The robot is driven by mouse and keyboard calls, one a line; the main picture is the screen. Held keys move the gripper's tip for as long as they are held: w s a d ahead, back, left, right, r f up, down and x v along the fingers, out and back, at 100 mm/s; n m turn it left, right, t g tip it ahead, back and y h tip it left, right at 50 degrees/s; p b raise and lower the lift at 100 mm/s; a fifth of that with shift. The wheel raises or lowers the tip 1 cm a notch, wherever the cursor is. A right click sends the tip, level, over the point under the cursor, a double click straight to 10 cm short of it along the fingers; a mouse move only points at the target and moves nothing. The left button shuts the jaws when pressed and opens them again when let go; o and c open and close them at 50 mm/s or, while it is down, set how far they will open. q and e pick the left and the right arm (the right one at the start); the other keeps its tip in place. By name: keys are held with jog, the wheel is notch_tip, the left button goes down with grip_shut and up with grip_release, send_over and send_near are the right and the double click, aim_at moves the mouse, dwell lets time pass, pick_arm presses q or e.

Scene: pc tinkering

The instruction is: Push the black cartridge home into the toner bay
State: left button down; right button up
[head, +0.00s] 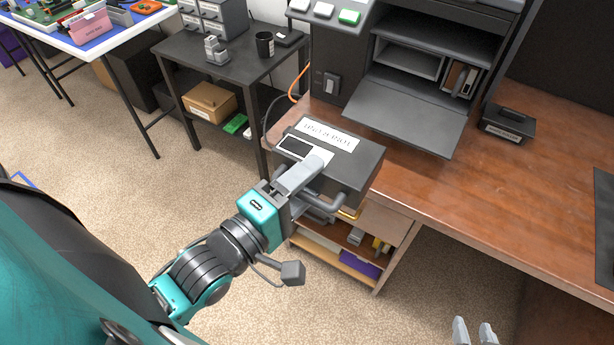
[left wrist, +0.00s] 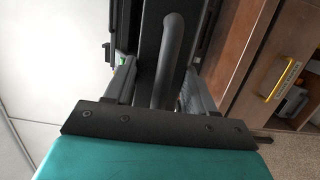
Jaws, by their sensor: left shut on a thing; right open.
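The black cartridge (head: 360,160) is a dark box with a white label and a grey bar handle. My left gripper (head: 302,182) is shut on its handle and holds it near the desk's left front corner. In the left wrist view, the handle (left wrist: 168,60) runs between the two fingers (left wrist: 158,88). Whether the cartridge touches the desk is unclear. The toner bay (head: 409,61) is a grey opening in the dark printer, behind and above the cartridge, apart from it. My right gripper (head: 474,331) is open and empty at the bottom edge of the head view.
The printer's front flap (head: 405,115) is folded down between cartridge and bay. A small black labelled box (head: 507,124) sits on the desk to its right. The desk (head: 470,190) is clear in the middle. A dark side table (head: 235,60) stands at the left.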

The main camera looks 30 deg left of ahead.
pick_arm(q)
jog(key=a+b+x, duration=0.1)
jog(key=x, duration=0.8)
jog(key=a+f+b+x, duration=0.1)
jog(key=a+x, duration=0.1)
jog(key=x, duration=0.8)
jog(key=w+a+f+b+x, duration=0.1)
jog(key=a+x, duration=0.1)
jog(key=x, duration=0.7)
jog(key=shift+w, duration=0.4)
jog(key=shift+f, duration=0.15)
dwell(0.6)
jog(key=shift+w, duration=0.1)
jog(key=shift+w+b, duration=0.3)
jog(key=shift+w, duration=0.2)
jog(key=shift+a+b+x, duration=0.25)
jog(key=shift+b+x, duration=0.45)
jog(key=shift+x, duration=0.5)
jog(key=shift+w, duration=0.1)
